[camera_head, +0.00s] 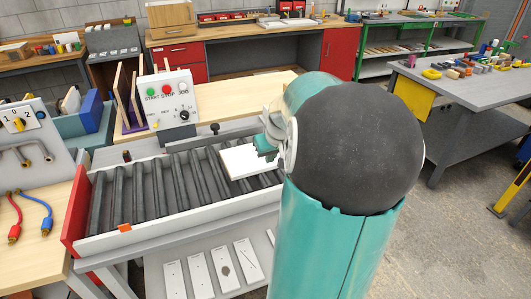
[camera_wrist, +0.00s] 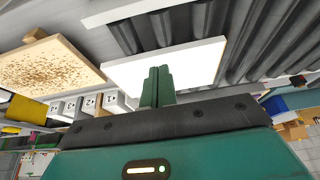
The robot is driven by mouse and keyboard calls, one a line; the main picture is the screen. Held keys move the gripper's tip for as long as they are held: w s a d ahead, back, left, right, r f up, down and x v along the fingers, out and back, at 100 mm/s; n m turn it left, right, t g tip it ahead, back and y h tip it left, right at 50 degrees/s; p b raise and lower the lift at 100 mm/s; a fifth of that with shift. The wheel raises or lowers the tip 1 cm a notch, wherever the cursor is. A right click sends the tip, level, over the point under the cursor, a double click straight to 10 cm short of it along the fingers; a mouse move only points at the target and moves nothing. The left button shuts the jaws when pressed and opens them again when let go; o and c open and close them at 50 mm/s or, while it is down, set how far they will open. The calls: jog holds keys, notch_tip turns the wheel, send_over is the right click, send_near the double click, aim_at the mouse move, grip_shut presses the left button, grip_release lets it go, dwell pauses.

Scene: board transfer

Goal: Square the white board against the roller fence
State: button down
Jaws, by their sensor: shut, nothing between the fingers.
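The white board (camera_head: 245,161) lies flat on the dark rollers of the roller bed (camera_head: 158,190). In the wrist view the board (camera_wrist: 190,65) sits just beyond my gripper (camera_wrist: 157,88), whose two green fingers are together with nothing between them. The fingertips overlap the board's near edge in that view; I cannot tell whether they touch it. In the head view my arm hides the right end of the bed and part of the board. A pale rail (camera_head: 190,212) runs along the near side of the bed, and a grey rail runs along the far side.
A control box (camera_head: 165,100) with green and red buttons stands behind the bed. A red end plate (camera_head: 76,212) closes the left end. Several white plates (camera_head: 223,270) lie on the shelf below. A speckled wooden board (camera_wrist: 45,68) shows left in the wrist view.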

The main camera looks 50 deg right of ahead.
aim_at(263, 162)
jog(key=shift+s+f+x, duration=0.1)
jog(key=shift+s+x, duration=0.1)
jog(key=shift+x, duration=1)
jog(key=shift+s+f+x, duration=0.1)
jog(key=shift+s+x, duration=0.1)
jog(key=shift+x, duration=1)
jog(key=shift+s+f+x, duration=0.1)
jog(key=shift+s+x, duration=0.05)
jog(key=shift+x, duration=1.05)
jog(key=shift+w+d+r, duration=0.1)
jog(key=shift+w+d, duration=0.5)
jog(key=shift+w, duration=0.45)
jog(key=shift+w+d, duration=0.65)
jog(key=shift+w, duration=0.45)
jog(key=shift+w+d+r, duration=0.1)
jog(key=shift+w+d, duration=0.5)
jog(key=shift+w, duration=0.45)
jog(key=shift+s, duration=0.15)
jog(key=shift+s+a, duration=0.6)
jog(key=shift+s, duration=0.35)
jog(key=shift+r, duration=3.45)
